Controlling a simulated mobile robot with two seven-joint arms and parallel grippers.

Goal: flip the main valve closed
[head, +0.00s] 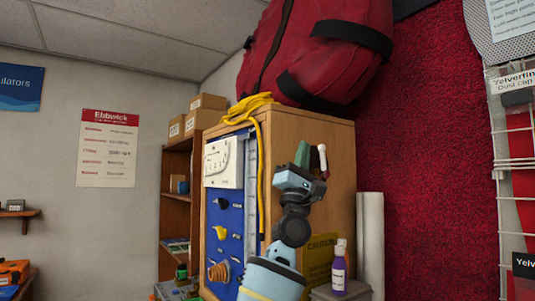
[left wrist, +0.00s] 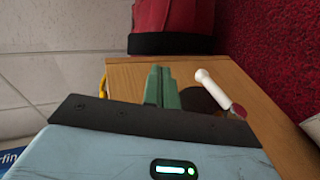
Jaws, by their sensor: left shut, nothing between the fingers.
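My left gripper (head: 302,153) is raised in front of the side of the wooden cabinet, its green fingers pointing up. In the left wrist view its green fingers (left wrist: 161,86) are together and hold nothing. A short white rod (head: 322,157) with a dark red end stands just right of the fingers, apart from them. It also shows in the left wrist view (left wrist: 212,87), slanting, with a dark round part behind it. It looks like a valve lever, but I cannot tell its setting. My wrist hides part of its mount. My right gripper is not in view.
The wooden cabinet (head: 340,140) has a blue panel (head: 230,216) with several knobs. A yellow cable (head: 260,165) hangs over its front edge. A red bag (head: 315,50) lies on top. A purple bottle (head: 339,272) and white roll (head: 371,235) stand at lower right.

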